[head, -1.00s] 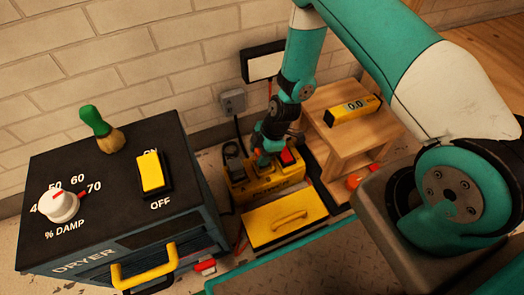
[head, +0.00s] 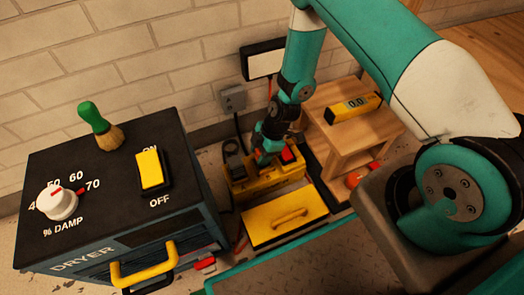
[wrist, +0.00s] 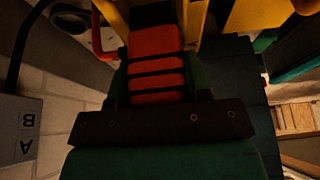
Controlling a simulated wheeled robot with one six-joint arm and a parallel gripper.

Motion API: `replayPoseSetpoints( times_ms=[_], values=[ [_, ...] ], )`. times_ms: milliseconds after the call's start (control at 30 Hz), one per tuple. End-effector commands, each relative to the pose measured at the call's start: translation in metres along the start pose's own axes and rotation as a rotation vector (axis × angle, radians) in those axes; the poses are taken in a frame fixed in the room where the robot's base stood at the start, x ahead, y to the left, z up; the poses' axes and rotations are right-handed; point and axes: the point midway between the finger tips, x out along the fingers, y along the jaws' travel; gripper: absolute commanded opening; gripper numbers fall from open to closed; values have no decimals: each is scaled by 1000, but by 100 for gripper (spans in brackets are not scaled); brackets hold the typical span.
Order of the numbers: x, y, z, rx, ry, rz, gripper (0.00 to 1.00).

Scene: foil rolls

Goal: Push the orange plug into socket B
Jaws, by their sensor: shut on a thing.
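The orange plug (wrist: 155,64), a ribbed orange-red block, fills the upper middle of the wrist view. My gripper (wrist: 155,85) is shut on it, with dark green fingers along its sides. In the head view my gripper (head: 266,156) is low in a yellow open-topped box (head: 262,190), and the plug cannot be told apart there. The grey socket box (head: 233,99) is on the brick wall, behind and left of my gripper. Its letters A and B show at the left edge of the wrist view (wrist: 22,130); the socket holes do not show.
The dryer (head: 110,200) stands at left, with a brush (head: 100,127) on top. A wooden stool (head: 335,130) holding a yellow meter (head: 354,106) is close on the right. Cables hang by the socket.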

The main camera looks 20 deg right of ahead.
Motion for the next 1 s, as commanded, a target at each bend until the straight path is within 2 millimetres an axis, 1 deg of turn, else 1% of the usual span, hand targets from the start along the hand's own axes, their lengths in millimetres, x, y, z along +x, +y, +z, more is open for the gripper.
replayPoseSetpoints(
  times_ms=[267,667,1000],
  values=[
    [1,0,0,0,0,0,19],
    [11,0,4,0,0,0,19],
    [11,0,4,0,0,0,19]
  ],
)
